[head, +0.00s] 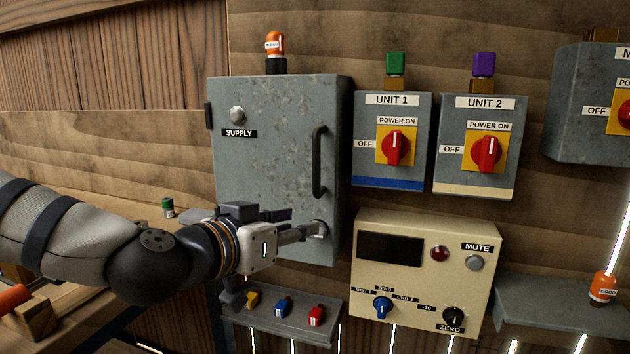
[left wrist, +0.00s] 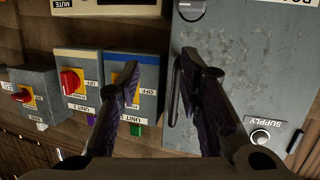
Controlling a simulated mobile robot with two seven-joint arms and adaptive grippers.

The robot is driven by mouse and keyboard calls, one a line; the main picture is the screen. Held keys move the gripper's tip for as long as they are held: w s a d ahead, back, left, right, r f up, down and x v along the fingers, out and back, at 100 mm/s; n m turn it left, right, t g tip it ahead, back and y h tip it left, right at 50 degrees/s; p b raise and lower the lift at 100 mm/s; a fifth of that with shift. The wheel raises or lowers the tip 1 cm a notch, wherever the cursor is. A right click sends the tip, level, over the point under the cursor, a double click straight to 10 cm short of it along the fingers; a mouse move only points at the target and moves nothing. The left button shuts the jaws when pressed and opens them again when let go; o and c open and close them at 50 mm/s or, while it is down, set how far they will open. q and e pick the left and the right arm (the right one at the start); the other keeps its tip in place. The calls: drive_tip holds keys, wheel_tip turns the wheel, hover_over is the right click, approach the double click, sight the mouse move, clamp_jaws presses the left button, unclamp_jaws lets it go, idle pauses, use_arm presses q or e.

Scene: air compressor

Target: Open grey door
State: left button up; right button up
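The grey door (head: 265,140) of the supply cabinet is shut. It has a black vertical bar handle (head: 319,162) on its right side, a round silver button and a SUPPLY label at upper left. A round metal latch (head: 321,229) sits below the handle. My left gripper (head: 304,228) is in front of the door's lower right, below the handle. In the left wrist view, which is upside down, its two dark fingers (left wrist: 160,78) are wide apart and empty, with the handle (left wrist: 174,92) seen beyond the gap. The door (left wrist: 240,60) fills the right side there. My right gripper is out of view.
The UNIT 1 box (head: 392,170) and UNIT 2 box (head: 475,175) with red switches are right of the door. A cream control panel (head: 405,290) is below them. A grey shelf (head: 265,322) with several coloured plugs lies under the cabinet. An orange lamp (head: 274,44) tops the cabinet.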

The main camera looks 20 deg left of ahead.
sight(314, 147)
use_arm(q)
wheel_tip(314, 147, up, 10)
drive_tip(key=w+a+t, duration=0.1)
drive_tip(key=a+t, duration=0.2)
drive_tip(key=x, duration=0.7)
drive_tip(key=f+b+x, duration=0.1)
drive_tip(key=x, duration=0.3)
drive_tip(key=shift+d, duration=0.25)
drive_tip(key=shift+w+d+r, duration=0.15)
drive_tip(key=shift+w+r, duration=0.1)
drive_tip(key=shift+w, duration=0.1)
drive_tip(key=shift+r, duration=0.1)
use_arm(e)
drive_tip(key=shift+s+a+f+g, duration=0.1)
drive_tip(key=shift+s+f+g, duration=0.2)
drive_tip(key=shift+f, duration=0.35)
use_arm(q)
clamp_jaws()
